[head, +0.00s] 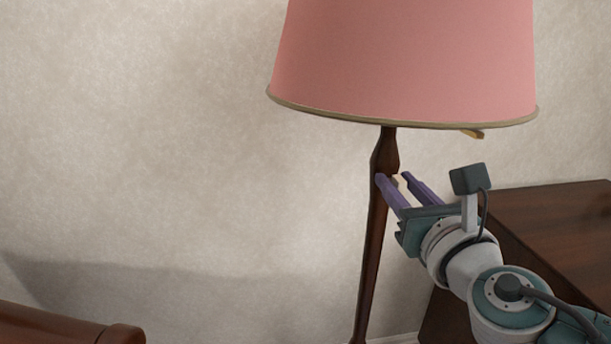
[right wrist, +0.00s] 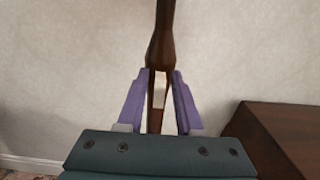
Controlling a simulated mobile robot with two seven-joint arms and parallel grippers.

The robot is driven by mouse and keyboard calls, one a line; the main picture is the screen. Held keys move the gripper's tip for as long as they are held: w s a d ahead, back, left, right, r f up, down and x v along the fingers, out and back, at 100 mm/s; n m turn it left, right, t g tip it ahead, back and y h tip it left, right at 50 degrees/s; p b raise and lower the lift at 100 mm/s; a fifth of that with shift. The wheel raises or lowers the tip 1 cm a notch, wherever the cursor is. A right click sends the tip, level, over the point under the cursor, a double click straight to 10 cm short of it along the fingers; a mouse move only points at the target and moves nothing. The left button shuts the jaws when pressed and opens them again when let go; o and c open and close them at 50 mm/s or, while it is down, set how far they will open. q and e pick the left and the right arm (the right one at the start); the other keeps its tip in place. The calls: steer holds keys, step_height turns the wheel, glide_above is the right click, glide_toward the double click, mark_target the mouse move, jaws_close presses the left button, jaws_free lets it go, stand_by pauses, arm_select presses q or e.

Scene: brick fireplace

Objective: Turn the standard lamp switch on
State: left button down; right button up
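The standard lamp has a pink shade (head: 405,60) with a tan rim and a dark wooden pole (head: 372,260). The pole also shows in the right wrist view (right wrist: 164,30). A small cream piece, which looks like the switch (head: 400,182), shows between my right fingers; in the right wrist view the cream piece (right wrist: 159,88) lies in front of the pole. My right gripper (head: 392,177) is open, with its purple fingers apart on either side of the cream piece. I cannot tell whether a finger touches it or the pole. My left gripper is out of view.
A dark wooden cabinet or table (head: 560,220) stands right of the lamp, beneath my right arm; it shows in the right wrist view too (right wrist: 285,130). A brown wooden furniture edge (head: 60,325) is at lower left. Plain beige wall lies behind the lamp.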

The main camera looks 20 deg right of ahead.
jaws_close()
stand_by(0.5)
steer(key=m+b, duration=0.2)
steer(key=m, duration=0.1)
steer(key=shift+d+f, duration=0.15)
steer(key=m+b, duration=0.2)
steer(key=m, duration=0.3)
steer(key=shift+d, duration=0.15)
steer(key=m+b, duration=0.1)
steer(key=m, duration=0.1)
steer(key=m+b, duration=0.1)
steer(key=m, duration=0.2)
steer(key=shift+s+d+f, duration=0.1)
steer(key=shift+f, duration=0.1)
steer(key=shift+f+m+b, duration=0.1)
steer(key=shift+m+b, duration=0.4)
steer(key=shift+m, duration=1.9)
